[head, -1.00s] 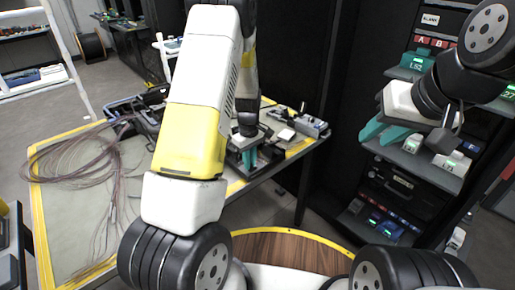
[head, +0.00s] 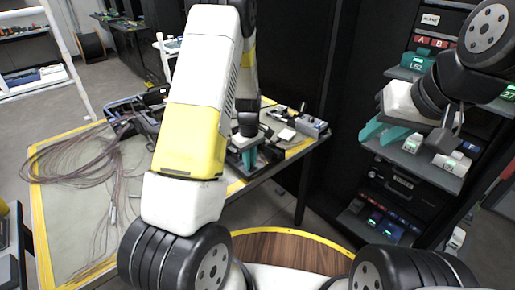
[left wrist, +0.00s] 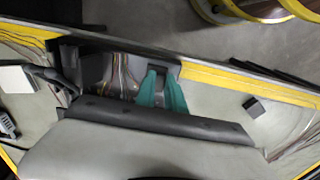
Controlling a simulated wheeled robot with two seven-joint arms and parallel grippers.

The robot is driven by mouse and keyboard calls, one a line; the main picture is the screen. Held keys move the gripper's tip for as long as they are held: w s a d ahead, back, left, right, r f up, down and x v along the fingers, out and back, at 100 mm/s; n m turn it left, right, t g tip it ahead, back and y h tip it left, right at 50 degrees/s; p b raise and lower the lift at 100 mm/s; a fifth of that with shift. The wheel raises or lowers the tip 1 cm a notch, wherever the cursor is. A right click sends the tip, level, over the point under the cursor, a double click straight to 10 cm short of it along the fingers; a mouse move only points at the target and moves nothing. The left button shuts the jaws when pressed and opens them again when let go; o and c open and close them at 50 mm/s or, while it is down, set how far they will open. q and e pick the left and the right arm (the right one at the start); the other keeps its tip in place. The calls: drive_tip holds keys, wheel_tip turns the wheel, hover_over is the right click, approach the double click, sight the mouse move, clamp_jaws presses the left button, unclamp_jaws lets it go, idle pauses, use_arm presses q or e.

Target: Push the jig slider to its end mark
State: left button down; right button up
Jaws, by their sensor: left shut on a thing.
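The jig (left wrist: 95,68) is a dark, low fixture near the yellow-edged border of the bench in the left wrist view. It also shows in the head view (head: 268,152), partly covered by my arm. My left gripper (left wrist: 162,82) has teal fingers reaching down into the jig, closed on a small dark piece, the jig slider. The slider is mostly hidden between the fingers, and I cannot make out the end mark. The left gripper also shows in the head view (head: 249,157). My right gripper (head: 382,132) is open and empty, away from the bench by the shelves.
Thin cables (head: 75,160) lie coiled on the left of the bench. A grey device (head: 311,126) stands at the bench's far right corner. A shelf rack (head: 415,150) with labelled bins stands at right. A small dark block (left wrist: 253,107) lies on the bench.

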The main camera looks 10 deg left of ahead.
sight(259, 164)
use_arm(q)
drive_tip(key=shift+w+d, duration=0.65)
drive_tip(key=shift+w, duration=0.2)
drive_tip(key=shift+w+d, duration=0.65)
drive_tip(key=shift+w, duration=0.15)
drive_tip(key=c, duration=1.4)
unclamp_jaws()
wheel_tip(259, 164, up, 8)
